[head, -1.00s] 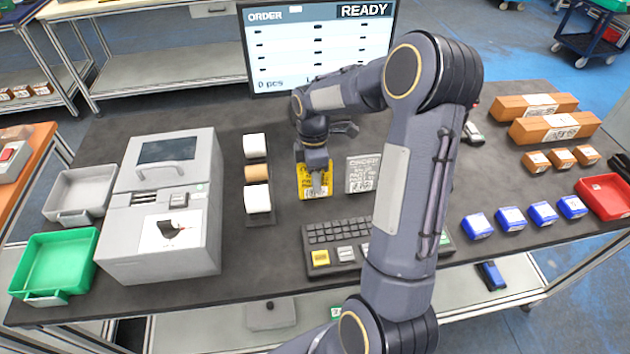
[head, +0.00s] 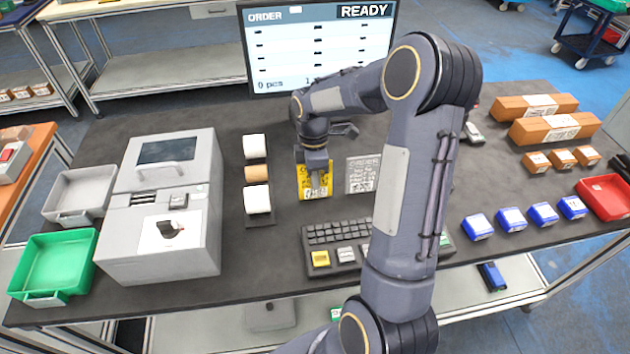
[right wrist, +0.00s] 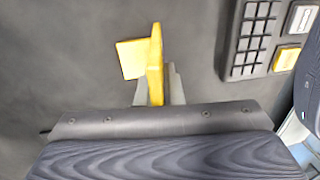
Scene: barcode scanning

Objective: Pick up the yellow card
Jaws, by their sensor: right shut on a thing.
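The yellow card (head: 304,188) with dark print is at the middle of the table, left of a grey order card (head: 362,174). My right gripper (head: 316,183) points down at it, and its fingers are shut on the card. In the right wrist view the yellow card (right wrist: 156,60) shows as an upright yellow strip between the pale fingers (right wrist: 152,93), with a flat yellow part beside it. Whether its lower edge touches the table I cannot tell. My left gripper is not in view.
A keyboard (head: 335,233) lies just in front of the card. Three rolls stand on a dark strip (head: 259,219) to the left, beside a grey printer (head: 160,252). The monitor (head: 318,50) stands behind. Blue boxes (head: 510,220) and a red tray (head: 605,196) are right.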

